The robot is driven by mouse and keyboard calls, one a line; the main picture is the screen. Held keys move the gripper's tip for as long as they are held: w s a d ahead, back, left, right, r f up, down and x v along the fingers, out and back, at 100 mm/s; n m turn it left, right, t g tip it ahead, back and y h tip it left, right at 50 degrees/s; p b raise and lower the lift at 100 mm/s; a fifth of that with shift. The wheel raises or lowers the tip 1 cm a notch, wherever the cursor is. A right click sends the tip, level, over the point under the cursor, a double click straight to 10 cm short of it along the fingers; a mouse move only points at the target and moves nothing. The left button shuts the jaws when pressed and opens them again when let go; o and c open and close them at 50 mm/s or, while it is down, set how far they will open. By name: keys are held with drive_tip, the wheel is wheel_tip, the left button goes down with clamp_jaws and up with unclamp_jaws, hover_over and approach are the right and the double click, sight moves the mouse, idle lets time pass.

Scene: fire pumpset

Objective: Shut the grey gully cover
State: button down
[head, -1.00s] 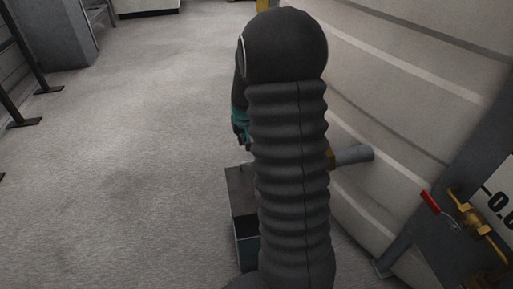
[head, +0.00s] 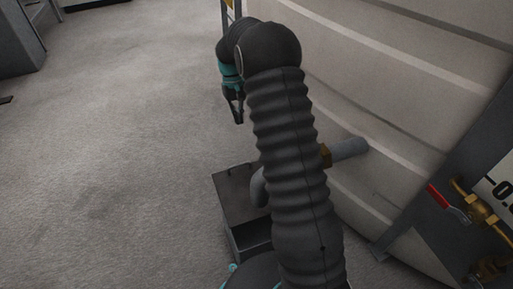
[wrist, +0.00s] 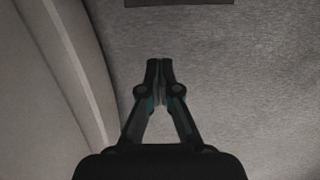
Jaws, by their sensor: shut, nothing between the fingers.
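The grey gully box (head: 236,240) stands on the floor beside the tank, partly hidden behind my arm. A flat grey plate, which looks like its cover (head: 233,187), lies over the far part of the top. The near part shows a dark recess, so the cover does not appear to span the whole box. My gripper (head: 239,122) is shut and empty, pointing down above the floor beyond the box, apart from the cover. In the wrist view the closed fingertips (wrist: 159,62) show over bare floor; a dark edge at the top is too cropped to identify.
A large pale ribbed tank (head: 400,90) fills the right side. A grey pipe (head: 349,148) with a brass fitting sticks out of it toward the box. A red-handled valve (head: 440,198) is at far right.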

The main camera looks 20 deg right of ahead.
drive_tip(key=s+f+b, duration=0.2)
drive_tip(key=s+f, duration=0.5)
drive_tip(key=f, duration=0.3)
drive_tip(key=shift+s+a+f, duration=0.15)
drive_tip(key=shift+s+a, duration=0.1)
drive_tip(key=shift+s, duration=0.05)
